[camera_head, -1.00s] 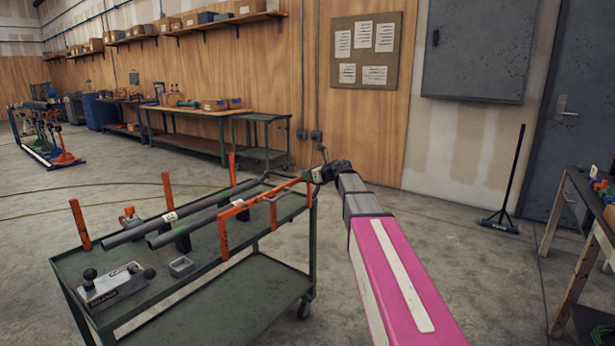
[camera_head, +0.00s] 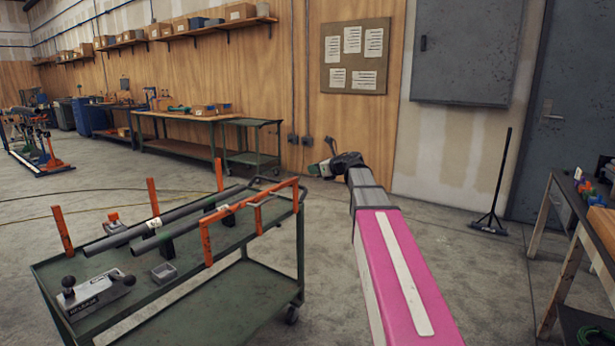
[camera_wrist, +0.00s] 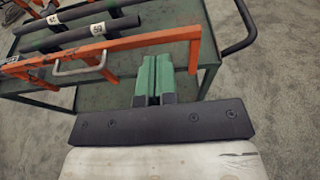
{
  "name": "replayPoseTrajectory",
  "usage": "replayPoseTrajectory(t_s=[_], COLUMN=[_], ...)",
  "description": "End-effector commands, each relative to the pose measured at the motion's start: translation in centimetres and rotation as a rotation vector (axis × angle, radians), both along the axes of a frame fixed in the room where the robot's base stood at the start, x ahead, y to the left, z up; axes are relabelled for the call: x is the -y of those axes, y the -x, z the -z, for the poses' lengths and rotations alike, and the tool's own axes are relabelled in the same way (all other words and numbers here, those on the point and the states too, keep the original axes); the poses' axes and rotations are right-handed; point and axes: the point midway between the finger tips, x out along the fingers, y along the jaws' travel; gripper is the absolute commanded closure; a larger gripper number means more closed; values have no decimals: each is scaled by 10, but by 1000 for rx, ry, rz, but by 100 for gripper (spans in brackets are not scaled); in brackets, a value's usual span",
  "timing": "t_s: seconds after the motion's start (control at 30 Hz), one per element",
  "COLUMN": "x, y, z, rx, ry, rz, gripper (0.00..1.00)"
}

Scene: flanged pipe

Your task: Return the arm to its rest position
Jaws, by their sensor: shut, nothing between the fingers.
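My gripper (camera_head: 318,170) is at the end of my pink and grey arm, in the air to the right of the green cart (camera_head: 240,300). It is clear of the cart and holds nothing. In the wrist view my gripper's green fingers (camera_wrist: 153,72) are together and empty. Beyond them show the orange rail (camera_wrist: 110,45) and the cart's edge. Two dark pipes (camera_head: 175,222) lie across supports on the cart; they also show at the upper left of the wrist view (camera_wrist: 90,30).
On the cart are a grey block with knobs (camera_head: 92,294), a small tray (camera_head: 163,273) and upright orange posts (camera_head: 62,230). A workbench (camera_head: 568,255) stands at the right and a broom (camera_head: 492,195) leans by the wall. The floor between is clear.

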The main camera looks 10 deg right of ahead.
Motion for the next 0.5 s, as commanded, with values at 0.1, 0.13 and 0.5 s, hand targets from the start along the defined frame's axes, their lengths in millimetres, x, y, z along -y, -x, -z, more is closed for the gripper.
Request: replayPoseTrajectory(t_s=[0.1,0.13,0.5], x=[5,5,19], y=[4,4,-5], z=[-5,-6,8], rx=[-1,-1,-88], ry=[-2,-7,-521], rz=[3,6,354], gripper=[100,100,100])
